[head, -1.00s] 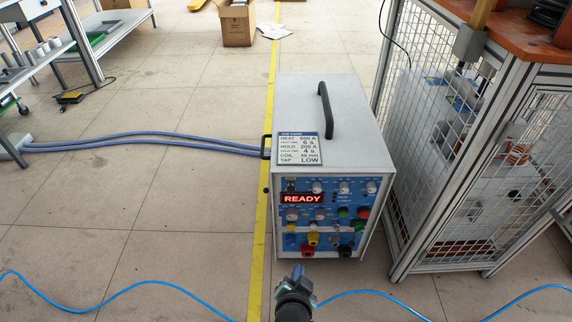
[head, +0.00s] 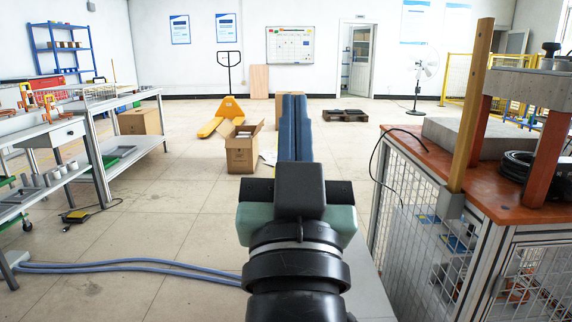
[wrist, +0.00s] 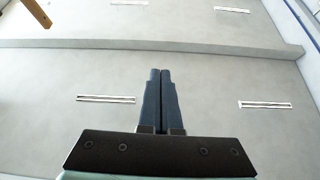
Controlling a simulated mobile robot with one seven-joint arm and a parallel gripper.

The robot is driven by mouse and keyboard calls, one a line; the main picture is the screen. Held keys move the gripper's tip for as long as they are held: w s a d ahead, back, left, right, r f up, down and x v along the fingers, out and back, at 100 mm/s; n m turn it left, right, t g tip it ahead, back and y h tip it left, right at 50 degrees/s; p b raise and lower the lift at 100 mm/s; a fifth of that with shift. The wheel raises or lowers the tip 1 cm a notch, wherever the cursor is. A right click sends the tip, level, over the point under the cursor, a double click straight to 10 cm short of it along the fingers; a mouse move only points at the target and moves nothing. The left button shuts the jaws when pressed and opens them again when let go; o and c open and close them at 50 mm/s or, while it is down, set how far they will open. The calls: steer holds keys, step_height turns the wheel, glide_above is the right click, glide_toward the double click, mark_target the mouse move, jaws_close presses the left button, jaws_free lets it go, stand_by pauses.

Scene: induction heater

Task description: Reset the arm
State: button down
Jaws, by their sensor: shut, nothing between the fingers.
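My gripper (head: 294,98) is raised in the middle of the head view, pointing forward and up, with its two blue-grey fingers together and nothing between them. In the wrist view the fingers (wrist: 159,72) also lie side by side, against a grey ceiling with light strips. The heater cabinet is almost wholly hidden behind my arm; a grey part (head: 372,290) shows at the lower right of the arm. Its panel and display are out of sight.
A caged bench with an orange top (head: 487,185) stands close on the right, with a wooden post (head: 472,105) rising from it. Grey tables (head: 130,152) stand at the left. An open cardboard box (head: 242,150) and yellow pallet jack (head: 222,115) are ahead.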

steer(key=s+r+t+p, duration=0.1)
steer(key=s+r+t, duration=0.2)
steer(key=s+r, duration=0.75)
step_height(320, 180, up, 38)
steer(key=w+p, duration=0.1)
steer(key=p, duration=3.7)
steer(key=shift+w+a+f+n, duration=0.2)
steer(key=shift+w+a+n, duration=0.15)
steer(key=shift+w+n, duration=0.05)
